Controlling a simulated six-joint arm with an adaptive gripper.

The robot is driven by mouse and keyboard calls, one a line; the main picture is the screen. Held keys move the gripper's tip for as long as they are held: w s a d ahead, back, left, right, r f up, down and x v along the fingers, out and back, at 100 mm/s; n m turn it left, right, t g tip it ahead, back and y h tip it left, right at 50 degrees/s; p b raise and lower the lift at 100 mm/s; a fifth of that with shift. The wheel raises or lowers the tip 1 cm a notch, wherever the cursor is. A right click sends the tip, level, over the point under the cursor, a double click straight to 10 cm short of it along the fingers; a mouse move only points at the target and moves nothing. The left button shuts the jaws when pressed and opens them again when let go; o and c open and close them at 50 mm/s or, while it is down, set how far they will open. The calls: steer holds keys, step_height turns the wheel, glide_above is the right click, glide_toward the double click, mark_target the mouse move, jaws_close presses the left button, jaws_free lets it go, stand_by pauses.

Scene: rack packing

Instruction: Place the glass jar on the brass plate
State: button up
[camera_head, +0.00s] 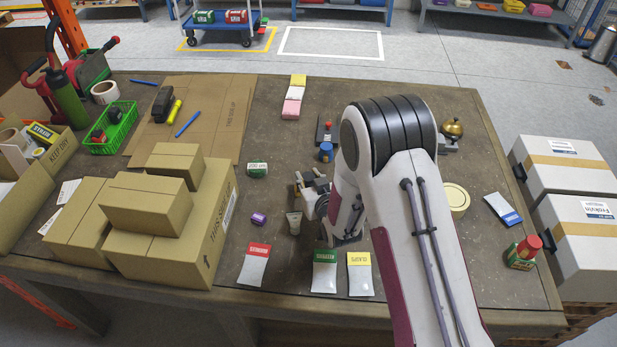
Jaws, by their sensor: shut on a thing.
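My gripper (308,190) shows only in part, left of my large white arm, low over the middle of the table. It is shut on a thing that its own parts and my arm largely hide. This appears to be the glass jar, but its outline cannot be made out, and no other clear glass jar shows. A pale yellow round flat disc (459,199), probably the brass plate, lies right of my arm. Its left part is hidden behind the arm, and what shows of it is bare. My gripper is well to the left of it.
A grey-green tube (294,222) stands close beside my gripper. A brass bell (453,128) is behind the disc. Stacked cardboard boxes (165,220) fill the left. The table's right part has free room.

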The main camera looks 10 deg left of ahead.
steer(key=shift+f, duration=0.1)
steer(key=o, duration=1.2)
steer(key=shift+v, duration=6.05)
steer(key=shift+a, duration=0.1)
steer(key=shift+w+r, duration=0.1)
steer(key=shift+r, duration=0.15)
